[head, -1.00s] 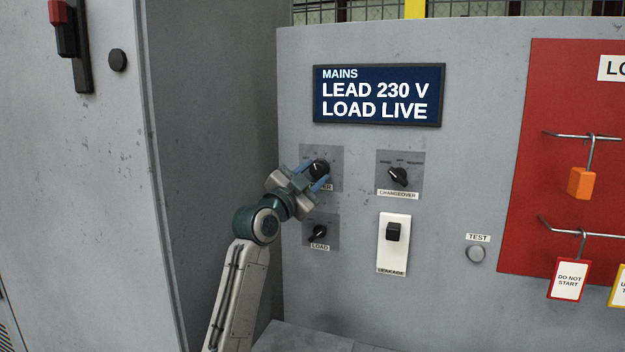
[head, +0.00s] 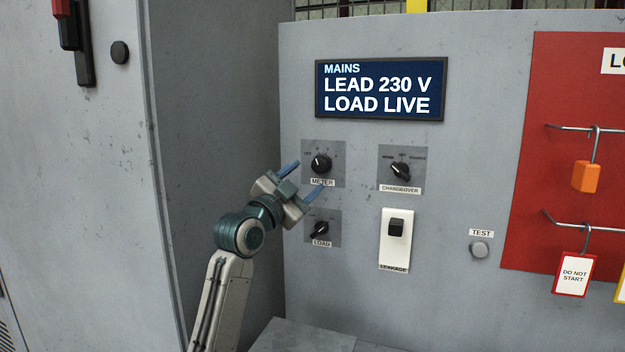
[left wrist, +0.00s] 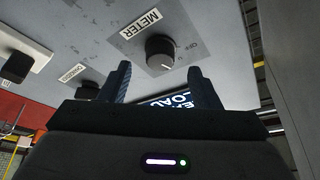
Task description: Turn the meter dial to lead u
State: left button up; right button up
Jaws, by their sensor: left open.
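The meter dial (head: 321,163) is a round black knob on a grey plate, above a METER label, on the grey panel. A pale pointer mark shows on its upper left side in the head view. It also shows in the left wrist view (left wrist: 160,52). My left gripper (head: 306,179) is open with blue fingers, below and left of the dial, apart from it. In the left wrist view its fingers (left wrist: 157,84) stand apart with nothing between them. The display (head: 381,90) reads MAINS, LEAD 230 V, LOAD LIVE. My right gripper is not in view.
The changeover knob (head: 400,170) is right of the dial. The load knob (head: 319,229) is close below my left gripper. The leakage switch (head: 396,227) and test button (head: 480,249) are further right. A red board (head: 520,150) carries hanging tags. A cabinet (head: 90,200) stands at left.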

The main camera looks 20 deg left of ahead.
pick_arm(q)
jog(key=b+v, duration=0.1)
jog(key=v, duration=0.5)
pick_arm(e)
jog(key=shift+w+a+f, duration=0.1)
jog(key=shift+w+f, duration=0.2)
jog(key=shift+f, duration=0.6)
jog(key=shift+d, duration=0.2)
pick_arm(q)
jog(key=shift+f, duration=0.1)
